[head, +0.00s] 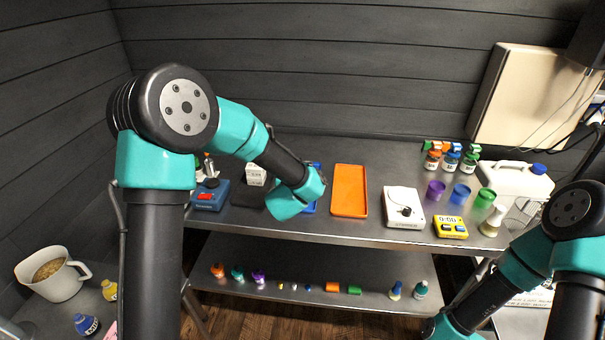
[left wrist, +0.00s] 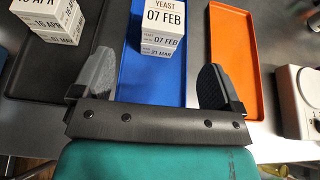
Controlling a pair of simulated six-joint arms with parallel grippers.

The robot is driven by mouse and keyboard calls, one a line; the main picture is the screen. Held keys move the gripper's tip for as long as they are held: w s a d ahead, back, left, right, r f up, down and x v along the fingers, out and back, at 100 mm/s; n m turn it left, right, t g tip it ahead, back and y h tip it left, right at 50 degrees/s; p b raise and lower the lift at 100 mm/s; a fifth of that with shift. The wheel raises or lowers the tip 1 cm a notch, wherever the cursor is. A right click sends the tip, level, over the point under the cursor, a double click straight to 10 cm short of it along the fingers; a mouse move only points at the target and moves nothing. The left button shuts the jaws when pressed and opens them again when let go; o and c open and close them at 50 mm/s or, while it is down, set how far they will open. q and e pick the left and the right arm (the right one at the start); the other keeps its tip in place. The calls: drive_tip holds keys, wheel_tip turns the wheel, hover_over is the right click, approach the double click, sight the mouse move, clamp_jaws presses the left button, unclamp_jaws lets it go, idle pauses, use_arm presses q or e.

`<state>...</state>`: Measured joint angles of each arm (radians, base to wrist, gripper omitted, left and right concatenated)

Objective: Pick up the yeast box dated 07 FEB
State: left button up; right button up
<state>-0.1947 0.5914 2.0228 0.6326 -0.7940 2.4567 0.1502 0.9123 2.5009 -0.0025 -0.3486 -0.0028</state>
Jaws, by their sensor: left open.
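The yeast box dated 07 FEB (left wrist: 163,18) is a white box with black print in the left wrist view. It sits on top of another white box marked MAR (left wrist: 160,50), over the blue tray (left wrist: 145,88). My left gripper (left wrist: 155,80) is open, its two fingers spread to either side of the stack and nearer the camera, with nothing between them. In the head view my left gripper (head: 318,185) hangs over the blue tray and hides the 07 FEB box. My right gripper is outside the frames; only part of its arm shows at lower right.
A box stack marked APR (left wrist: 55,18) stands on the black tray (left wrist: 30,75) to the left. An empty orange tray (head: 350,191) lies right of the blue one. A white scale-like device (head: 403,207), coloured cups and a yellow timer (head: 450,228) stand further right.

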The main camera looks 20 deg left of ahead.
use_arm(q)
drive_tip(key=x, duration=0.6)
drive_tip(key=shift+w+a, duration=0.1)
drive_tip(key=shift+w, duration=0.15)
drive_tip(key=shift+w+f, duration=0.1)
drive_tip(key=shift+w, duration=0.05)
drive_tip(key=shift+d+r+x, duration=0.15)
drive_tip(key=shift+x, duration=1.15)
drive_tip(key=shift+d+r+x, duration=0.1)
drive_tip(key=shift+r+x, duration=0.05)
drive_tip(key=shift+x, duration=1.2)
drive_tip(key=shift+w, duration=0.1)
drive_tip(key=c, duration=1)
